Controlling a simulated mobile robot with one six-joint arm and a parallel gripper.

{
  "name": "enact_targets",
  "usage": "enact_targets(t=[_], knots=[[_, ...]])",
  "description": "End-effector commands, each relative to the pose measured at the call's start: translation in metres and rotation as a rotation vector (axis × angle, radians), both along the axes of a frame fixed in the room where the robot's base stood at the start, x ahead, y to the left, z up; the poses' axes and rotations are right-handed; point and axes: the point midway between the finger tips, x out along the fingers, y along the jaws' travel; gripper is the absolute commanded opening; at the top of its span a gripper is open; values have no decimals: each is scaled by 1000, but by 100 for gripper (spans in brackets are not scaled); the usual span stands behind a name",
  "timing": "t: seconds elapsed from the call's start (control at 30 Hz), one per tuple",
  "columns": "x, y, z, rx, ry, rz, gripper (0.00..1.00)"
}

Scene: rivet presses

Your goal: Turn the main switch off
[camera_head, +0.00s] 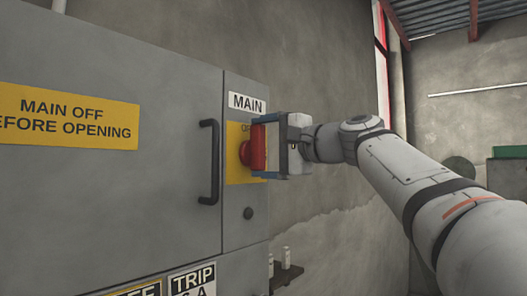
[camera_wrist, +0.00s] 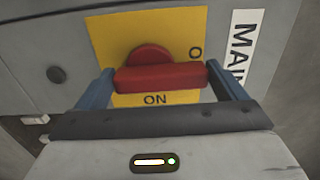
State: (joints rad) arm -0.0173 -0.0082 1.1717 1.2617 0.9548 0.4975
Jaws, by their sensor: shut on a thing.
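The main switch is a red rotary handle (camera_head: 254,150) on a yellow plate (camera_head: 234,166) on the grey cabinet's narrow right panel, under the "MAIN" label (camera_head: 247,102). In the wrist view the red handle (camera_wrist: 160,78) is a bar on a round hub. My gripper (camera_head: 263,147) faces the plate from the right. Its blue fingers (camera_wrist: 162,85) are shut on the two ends of the handle. The bar stands upright in the head view, under the partly hidden "OFF" marking. In the wrist view "ON" (camera_wrist: 155,99) shows beside the bar's long side.
A black door handle (camera_head: 209,162) stands out from the cabinet just left of the switch. A small round knob (camera_head: 248,213) sits below the plate. A small shelf (camera_head: 286,274) with small objects is on the wall below right.

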Motion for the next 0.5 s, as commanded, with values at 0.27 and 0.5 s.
enact_targets(t=[0.27,0.5], knots=[[0,0,-2,-9,-5,1,68],[0,0,-2,-9,-5,0,98]])
